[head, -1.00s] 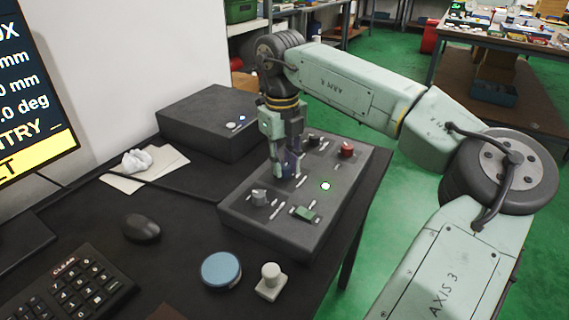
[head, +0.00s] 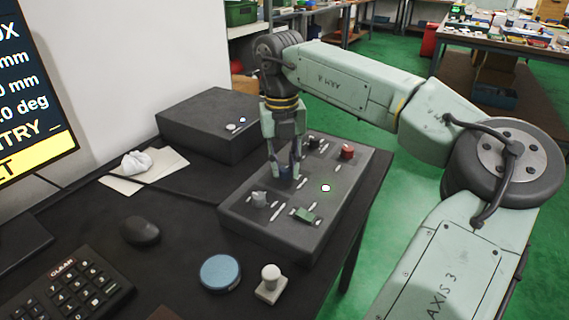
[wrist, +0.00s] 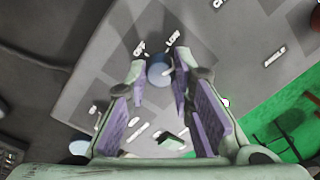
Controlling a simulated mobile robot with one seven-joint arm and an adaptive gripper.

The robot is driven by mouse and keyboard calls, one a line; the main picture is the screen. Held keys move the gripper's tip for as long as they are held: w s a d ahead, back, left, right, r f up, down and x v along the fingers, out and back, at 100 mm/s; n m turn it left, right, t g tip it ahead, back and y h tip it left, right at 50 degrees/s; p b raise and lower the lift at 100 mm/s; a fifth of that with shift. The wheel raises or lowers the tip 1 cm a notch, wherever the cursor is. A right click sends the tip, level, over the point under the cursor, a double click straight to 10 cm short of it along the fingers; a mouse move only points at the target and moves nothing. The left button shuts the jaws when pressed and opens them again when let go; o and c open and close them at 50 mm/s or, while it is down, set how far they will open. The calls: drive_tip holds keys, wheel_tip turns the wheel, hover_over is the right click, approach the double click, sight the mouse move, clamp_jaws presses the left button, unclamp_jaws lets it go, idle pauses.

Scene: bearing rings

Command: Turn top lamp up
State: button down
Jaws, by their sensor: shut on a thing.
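The grey control box (head: 328,212) stands on the dark desk with several controls on its sloped top. My gripper (head: 285,172) reaches down over the box in the head view. Its fingers are around a blue knob (head: 285,174), which also shows between the fingertips in the wrist view (wrist: 158,72). White labels lie around this knob, one reading "OFF" and one apparently "LOW". A small lamp (head: 325,188) on the box glows white with a green edge. Whether the fingers press on both sides of the knob is hard to see.
A grey knob (head: 259,199), a green switch (head: 304,215), a black knob (head: 314,142) and a red knob (head: 347,151) are close by on the box. A second dark box (head: 205,122) stands behind. A mouse (head: 140,231) and blue round lid (head: 221,272) lie on the desk.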

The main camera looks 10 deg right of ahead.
sight(283, 169)
drive_tip(key=c, duration=1.4)
unclamp_jaws()
drive_tip(key=shift+r, duration=0.1)
wheel_tip(283, 169, up, 12)
drive_tip(key=shift+a, duration=0.2)
